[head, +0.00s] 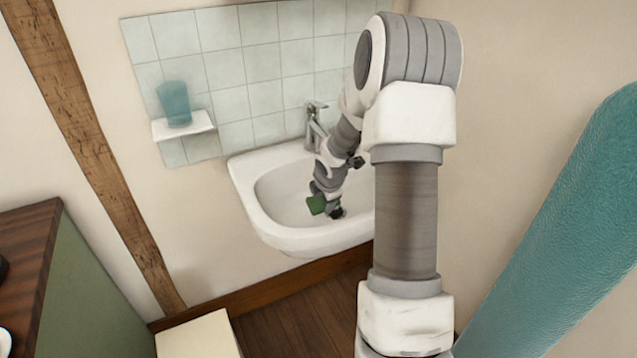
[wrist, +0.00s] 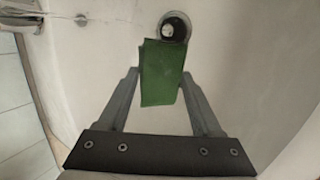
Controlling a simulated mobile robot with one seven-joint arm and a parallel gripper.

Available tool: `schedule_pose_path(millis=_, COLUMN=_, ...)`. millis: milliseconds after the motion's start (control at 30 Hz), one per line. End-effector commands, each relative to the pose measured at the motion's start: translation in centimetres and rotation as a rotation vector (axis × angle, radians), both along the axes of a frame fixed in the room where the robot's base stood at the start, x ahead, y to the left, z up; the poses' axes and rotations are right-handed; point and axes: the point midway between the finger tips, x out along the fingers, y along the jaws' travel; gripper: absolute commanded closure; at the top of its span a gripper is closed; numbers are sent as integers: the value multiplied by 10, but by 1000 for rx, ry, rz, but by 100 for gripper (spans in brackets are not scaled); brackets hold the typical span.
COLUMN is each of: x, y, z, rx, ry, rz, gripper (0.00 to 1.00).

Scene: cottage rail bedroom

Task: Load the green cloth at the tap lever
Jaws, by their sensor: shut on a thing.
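The green cloth (head: 316,204) is in my gripper (head: 333,211), low inside the white basin. In the wrist view the cloth (wrist: 160,72) is between the two fingertips of my gripper (wrist: 161,80), which are shut on it. It hangs over the basin, next to the round drain (wrist: 174,27). I cannot tell whether it touches the basin floor. The chrome tap (head: 314,125) stands at the back of the basin, partly hidden by my arm. Part of chrome metal (wrist: 22,20), likely the tap, shows at the top left of the wrist view.
The white basin (head: 245,190) hangs on the tiled wall (head: 255,65). A small shelf (head: 183,126) with a teal cup (head: 174,103) is left of it. A cabinet (head: 85,290) stands at the left and a pale box-like surface (head: 198,337) at the bottom. A large teal surface (head: 560,235) fills the right.

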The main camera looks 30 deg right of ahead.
Motion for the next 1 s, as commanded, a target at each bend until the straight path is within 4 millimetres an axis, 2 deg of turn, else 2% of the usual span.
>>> schedule_pose_path(millis=267, x=-3, y=1, z=4, rx=0, ry=0, rz=0, gripper=78)
schedule_pose_path(millis=800, x=-42, y=16, z=38, rx=0, ry=0, rz=1, gripper=78)
schedule_pose_path(millis=1000, x=-47, y=18, z=40, rx=0, ry=0, rz=0, gripper=78)
